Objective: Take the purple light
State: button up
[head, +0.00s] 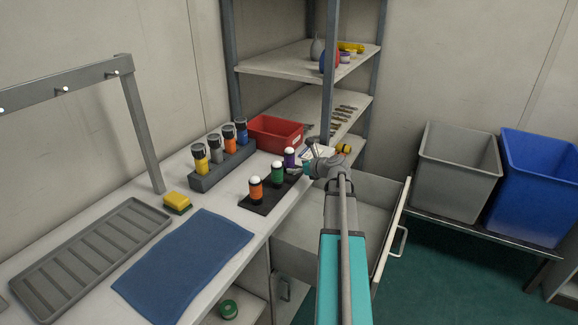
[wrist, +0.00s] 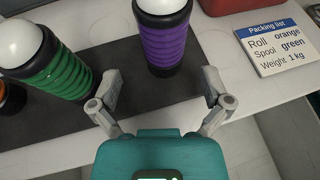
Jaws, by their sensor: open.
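The purple light (head: 290,157) stands upright at the far end of a dark mat (head: 259,204) on the bench. It has a white dome top and black ends, and it shows large in the wrist view (wrist: 165,42). My gripper (wrist: 164,92) is open, its two fingers apart on the near left and near right of the purple light, which lies just beyond the fingertips. The green light (wrist: 57,65) stands left of the left finger. The orange light (head: 256,189) stands at the near end of the mat.
A packing list card (wrist: 276,44) lies right of the purple light. An open drawer (head: 345,222) juts out below my arm. A blue cloth (head: 184,265) lies nearer.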

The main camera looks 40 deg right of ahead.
aim_at(293, 165)
jog(key=shift+d+b+x, duration=0.15)
jog(key=shift+b+x, duration=0.15)
jog(key=shift+x, duration=0.75)
jog(key=shift+d+b+x, duration=0.1)
jog(key=shift+b+x, duration=0.2)
jog(key=shift+x, duration=0.75)
jog(key=shift+w+r, duration=0.1)
jog(key=shift+c, duration=0.3)
grip_shut()
